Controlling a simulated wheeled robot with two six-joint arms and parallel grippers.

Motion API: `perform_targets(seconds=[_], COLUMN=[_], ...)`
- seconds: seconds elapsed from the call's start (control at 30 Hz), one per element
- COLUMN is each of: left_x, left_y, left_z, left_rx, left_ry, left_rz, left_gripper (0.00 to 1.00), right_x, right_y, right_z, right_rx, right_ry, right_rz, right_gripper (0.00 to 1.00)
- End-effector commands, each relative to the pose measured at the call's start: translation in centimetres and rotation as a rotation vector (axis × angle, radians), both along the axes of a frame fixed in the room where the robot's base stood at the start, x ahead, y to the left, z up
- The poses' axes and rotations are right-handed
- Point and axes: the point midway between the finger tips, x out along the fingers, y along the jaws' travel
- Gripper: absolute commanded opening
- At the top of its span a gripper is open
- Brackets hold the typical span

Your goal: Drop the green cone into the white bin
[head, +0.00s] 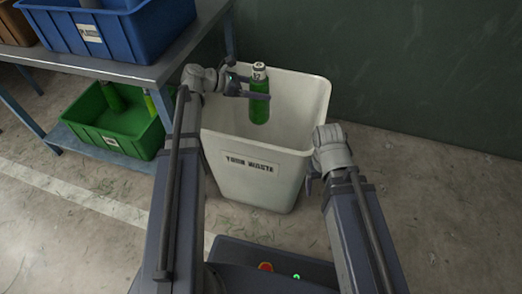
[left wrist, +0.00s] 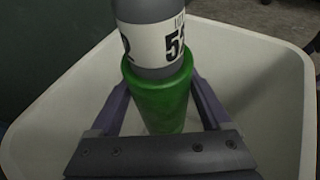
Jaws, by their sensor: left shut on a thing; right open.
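My left gripper (head: 246,87) is shut on a green cylinder-shaped thing (head: 260,108) with a grey top and a white band; no cone shape shows. It hangs upright over the open mouth of the white bin (head: 250,182), whose label ends in "WASTE". In the left wrist view the green thing (left wrist: 160,101) sits between both fingers, the band bears dark digits, and the bin's pale inner wall (left wrist: 268,95) surrounds it. My right gripper (head: 315,178) is open and empty by the bin's right front side; its fingers are partly hidden.
A metal shelf (head: 150,72) stands left of the bin, with a blue crate (head: 130,40) on top and a green crate (head: 125,135) below holding green items. A dark wall (head: 420,70) is behind. The floor at right (head: 440,200) is clear.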

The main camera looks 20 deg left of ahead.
Motion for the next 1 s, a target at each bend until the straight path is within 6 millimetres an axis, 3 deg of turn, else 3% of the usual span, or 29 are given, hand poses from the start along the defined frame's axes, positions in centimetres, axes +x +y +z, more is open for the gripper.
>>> perform_targets(seconds=[0.2,0.23,0.4,0.77,1.0], left_x=[0.0,0.0,0.0,0.0,0.0], left_y=[0.0,0.0,0.0,0.0,0.0], left_z=[0.0,0.0,0.0,0.4,2.4], left_rx=[-0.001,-0.001,-0.001,0.0,0.0], left_ry=[-0.001,-0.001,-0.001,0.0,0.0], left_rz=[0.0,0.0,0.0,0.0,0.0], left_gripper=[0.16,0.82,1.0,1.0,1.0], right_x=[0.0,0.0,0.0,0.0,0.0], right_y=[0.0,0.0,0.0,0.0,0.0], right_z=[0.0,0.0,0.0,0.4,2.4], right_rx=[0.0,0.0,0.0,0.0,0.0], right_ry=[0.0,0.0,0.0,0.0,0.0], right_rz=[-0.001,-0.001,0.0,0.0,0.004], right_gripper=[0.79,0.79,0.79,0.79,0.79])
